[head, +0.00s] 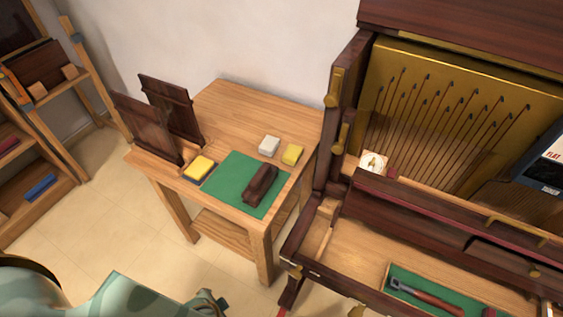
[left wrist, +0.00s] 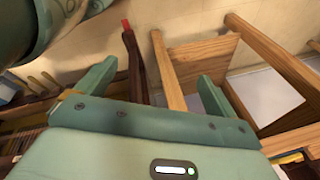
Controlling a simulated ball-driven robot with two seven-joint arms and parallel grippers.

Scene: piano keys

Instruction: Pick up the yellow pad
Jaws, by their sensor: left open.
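A yellow pad (head: 199,167) lies on a dark base on the wooden table (head: 232,101), at the left edge of a green mat (head: 231,173). A second yellow block (head: 292,154) lies near the table's right side; I cannot tell which one is meant. My left gripper (left wrist: 155,82) is open and empty in the left wrist view, its two green fingers spread apart. In the head view my green left arm is low at the bottom left, in front of the table and apart from both yellow things. My right gripper is not in view.
A white block (head: 269,145) and a dark brown block (head: 261,184) are on the table. Two dark panels (head: 147,127) stand at its left end. The opened piano (head: 460,110) is close on the right, with a hammer (head: 425,296) on green felt. Wooden shelves (head: 45,130) stand left.

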